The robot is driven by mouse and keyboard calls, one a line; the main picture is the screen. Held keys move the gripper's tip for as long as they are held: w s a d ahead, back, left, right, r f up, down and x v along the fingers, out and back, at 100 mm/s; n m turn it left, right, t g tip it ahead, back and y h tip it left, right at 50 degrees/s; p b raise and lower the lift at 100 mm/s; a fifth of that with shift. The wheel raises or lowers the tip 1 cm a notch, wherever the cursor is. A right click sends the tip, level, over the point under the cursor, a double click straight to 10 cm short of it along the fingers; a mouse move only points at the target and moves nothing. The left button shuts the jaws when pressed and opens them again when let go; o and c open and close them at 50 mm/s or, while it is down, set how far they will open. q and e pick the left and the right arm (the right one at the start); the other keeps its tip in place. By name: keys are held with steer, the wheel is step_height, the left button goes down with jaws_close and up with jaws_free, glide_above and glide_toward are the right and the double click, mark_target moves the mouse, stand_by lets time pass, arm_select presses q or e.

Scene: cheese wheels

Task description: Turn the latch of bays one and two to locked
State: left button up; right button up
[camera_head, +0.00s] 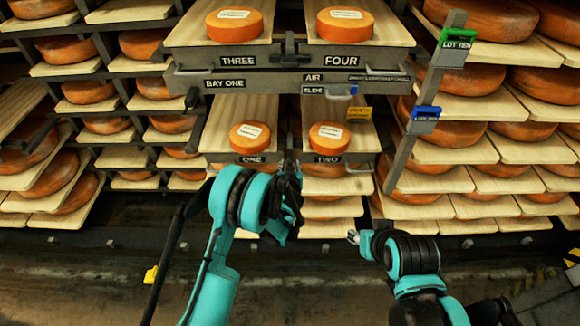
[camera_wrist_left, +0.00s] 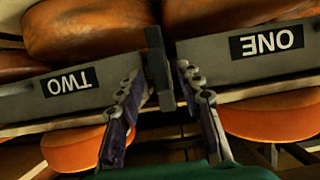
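Bay one's tray front (camera_head: 251,158) and bay two's tray front (camera_head: 327,158) stand side by side, each under an orange cheese wheel. In the left wrist view, where the labels show upside down, the dark latch bar (camera_wrist_left: 158,68) stands upright in the gap between the two labels. My left gripper (camera_wrist_left: 160,85) is open, with one finger on each side of the bar; contact cannot be told. In the head view my left gripper (camera_head: 289,172) is at this gap and mostly hides the latch. My right gripper (camera_head: 353,237) is low and right, away from the latch; its opening is unclear.
Above, bays three and four have their own dark latch (camera_head: 289,48). A panel labelled BAY ONE and AIR SLIDE (camera_head: 290,82) spans between the levels. A slanted post with green (camera_head: 457,38) and blue tags (camera_head: 426,112) stands right. Racks of cheese wheels flank both sides.

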arm_select(q)
steer(key=shift+w+f, duration=0.1)
steer(key=shift+w, duration=0.15)
jaws_close()
